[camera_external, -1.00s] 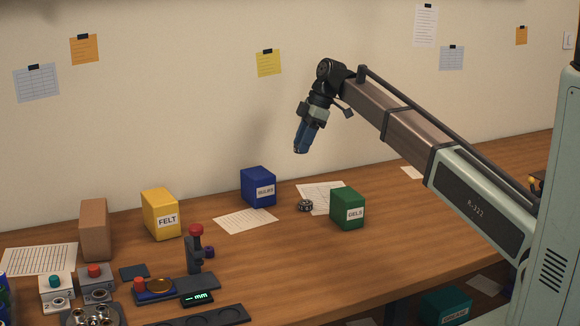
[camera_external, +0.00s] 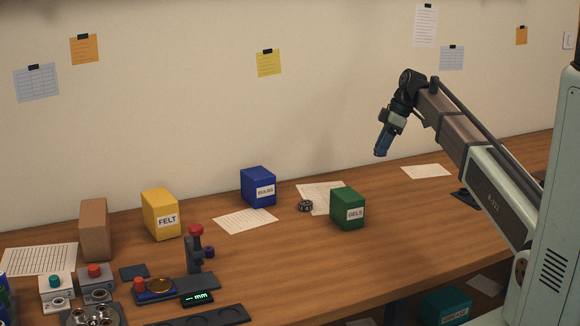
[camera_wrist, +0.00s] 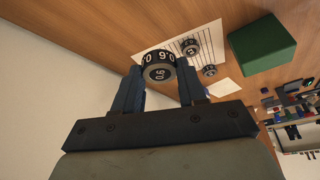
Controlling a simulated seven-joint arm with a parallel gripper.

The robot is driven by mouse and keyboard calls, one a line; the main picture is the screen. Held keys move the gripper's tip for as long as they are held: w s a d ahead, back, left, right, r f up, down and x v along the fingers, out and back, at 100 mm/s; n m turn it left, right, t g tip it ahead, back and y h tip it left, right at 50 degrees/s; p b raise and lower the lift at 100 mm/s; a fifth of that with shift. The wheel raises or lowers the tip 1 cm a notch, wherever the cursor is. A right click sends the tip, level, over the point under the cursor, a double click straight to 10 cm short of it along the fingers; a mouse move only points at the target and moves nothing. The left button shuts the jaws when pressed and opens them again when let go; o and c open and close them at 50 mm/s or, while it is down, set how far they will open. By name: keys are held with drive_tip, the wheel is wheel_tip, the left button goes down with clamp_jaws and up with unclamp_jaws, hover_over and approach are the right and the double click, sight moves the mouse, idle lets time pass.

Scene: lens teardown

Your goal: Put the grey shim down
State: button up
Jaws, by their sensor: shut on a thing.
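My gripper (camera_external: 381,154) is high above the right part of the bench, tilted downward. In the wrist view, my gripper (camera_wrist: 159,78) is shut on the grey shim (camera_wrist: 158,74), a dark grey ring with white "0.6" markings, held between the fingertips. The held shim cannot be made out in the external view. Two similar dark rings, one on the paper (camera_wrist: 189,46) and one at its edge (camera_wrist: 209,71), show in the wrist view.
A green box (camera_external: 348,209), a blue box (camera_external: 258,187), a yellow FELT box (camera_external: 161,215) and a brown block (camera_external: 95,230) stand along the bench. A gauge with a red knob (camera_external: 195,230) is at front left. The bench right of the green box is largely clear.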

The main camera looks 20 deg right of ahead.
sight(374, 193)
drive_tip(key=shift+f, duration=5.95)
drive_tip(key=shift+f, duration=0.15)
drive_tip(key=o, duration=1)
drive_tip(key=shift+o, duration=0.2)
drive_tip(key=v, duration=1.2)
drive_tip(key=shift+r, duration=0.25)
drive_tip(key=shift+w+a, duration=0.1)
